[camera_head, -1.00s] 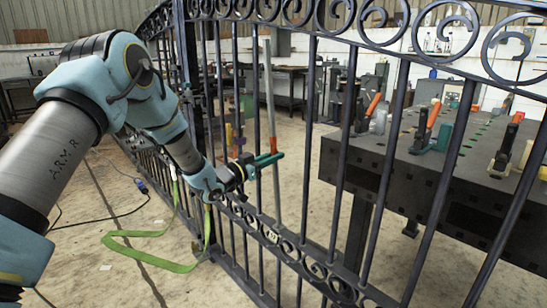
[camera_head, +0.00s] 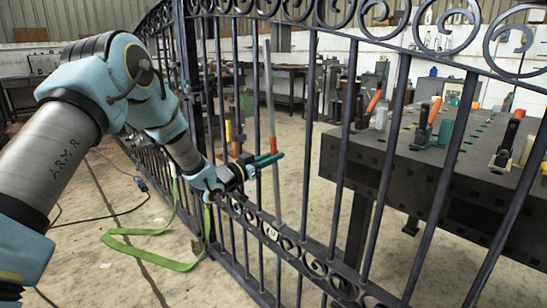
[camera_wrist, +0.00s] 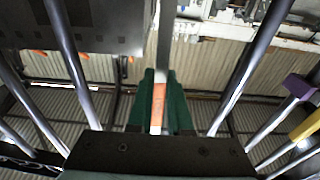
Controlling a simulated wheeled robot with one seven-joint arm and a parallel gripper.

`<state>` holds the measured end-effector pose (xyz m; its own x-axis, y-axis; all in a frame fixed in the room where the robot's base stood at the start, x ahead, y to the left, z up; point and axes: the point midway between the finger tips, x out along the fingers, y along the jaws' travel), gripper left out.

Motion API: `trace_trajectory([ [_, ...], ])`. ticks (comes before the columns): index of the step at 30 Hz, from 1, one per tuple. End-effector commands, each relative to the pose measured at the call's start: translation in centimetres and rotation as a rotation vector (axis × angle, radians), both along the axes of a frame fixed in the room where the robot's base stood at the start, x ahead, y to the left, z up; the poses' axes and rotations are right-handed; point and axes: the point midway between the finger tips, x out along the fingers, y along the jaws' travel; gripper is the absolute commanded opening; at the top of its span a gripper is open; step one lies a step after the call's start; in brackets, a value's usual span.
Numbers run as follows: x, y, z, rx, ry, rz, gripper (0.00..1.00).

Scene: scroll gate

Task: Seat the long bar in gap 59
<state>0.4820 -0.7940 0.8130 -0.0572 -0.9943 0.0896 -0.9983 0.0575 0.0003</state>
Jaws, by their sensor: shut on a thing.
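The long bar (camera_head: 270,95) is a thin grey rod with an orange band, standing nearly upright at the gate. My gripper (camera_head: 268,160) has green fingers and is shut on the bar at the orange band. In the wrist view the bar (camera_wrist: 164,45) runs up between the green fingers (camera_wrist: 160,110). The gate (camera_head: 312,130) is dark metal with upright bars and scrollwork. Gate bars stand on both sides of the held bar. The bar's lower end is near the lower scroll rail; whether it touches is unclear. A small white label (camera_head: 272,233) on that rail is unreadable.
A dark workbench (camera_head: 440,165) with orange-handled clamps (camera_head: 425,120) stands behind the gate at right. A green strap (camera_head: 150,250) and dark cables lie on the floor at left. In the wrist view, purple (camera_wrist: 298,86) and yellow (camera_wrist: 305,126) pieces show at right.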

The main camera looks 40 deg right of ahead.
Motion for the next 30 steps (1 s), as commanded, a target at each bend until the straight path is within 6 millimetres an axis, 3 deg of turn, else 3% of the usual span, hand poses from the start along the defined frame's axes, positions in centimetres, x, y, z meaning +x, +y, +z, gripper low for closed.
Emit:
trace_trajectory([
  [30,-0.08,-0.76,-0.41,0.017,-0.002,-0.001,0.0],
])
